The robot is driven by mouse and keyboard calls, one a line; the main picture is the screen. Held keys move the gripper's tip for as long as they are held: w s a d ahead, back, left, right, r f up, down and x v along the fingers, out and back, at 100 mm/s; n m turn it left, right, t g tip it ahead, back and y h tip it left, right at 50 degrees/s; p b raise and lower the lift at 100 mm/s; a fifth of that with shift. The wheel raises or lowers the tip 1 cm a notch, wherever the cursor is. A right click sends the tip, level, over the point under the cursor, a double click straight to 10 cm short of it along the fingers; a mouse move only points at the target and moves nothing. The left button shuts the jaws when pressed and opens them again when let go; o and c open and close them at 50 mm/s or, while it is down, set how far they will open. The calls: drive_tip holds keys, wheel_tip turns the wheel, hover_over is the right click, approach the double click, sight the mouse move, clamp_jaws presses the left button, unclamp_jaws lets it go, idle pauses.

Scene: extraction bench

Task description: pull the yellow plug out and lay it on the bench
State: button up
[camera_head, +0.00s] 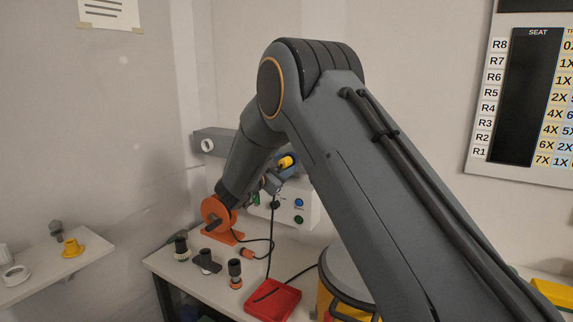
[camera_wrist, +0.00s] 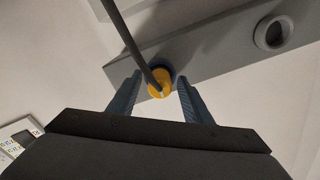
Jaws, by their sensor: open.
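My gripper (camera_wrist: 160,97) is open, with one blue finger on each side of the plug and a gap to both. In the head view the yellow plug (camera_head: 286,161) shows beside my gripper (camera_head: 271,183), which my arm partly covers. The white bench (camera_head: 222,296) lies below.
A second, empty round socket (camera_wrist: 273,32) is on the bar. A red tray (camera_head: 273,300), an orange reel-like part (camera_head: 217,214), an orange connector (camera_head: 248,254) and several dark fittings (camera_head: 207,262) stand on the bench. A white box with buttons (camera_head: 307,210) is behind. Cables cross the bench.

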clamp_jaws()
drive_tip(key=shift+s+a, duration=0.1)
drive_tip(key=shift+s+a, duration=0.2)
drive_tip(key=shift+s, duration=0.1)
drive_tip(key=shift+p+v, duration=0.5)
drive_tip(key=shift+v, duration=0.35)
drive_tip(key=shift+s+a, duration=0.25)
drive_tip(key=shift+s, duration=0.1)
drive_tip(key=shift+p+v, duration=0.35)
drive_tip(key=shift+v, duration=0.5)
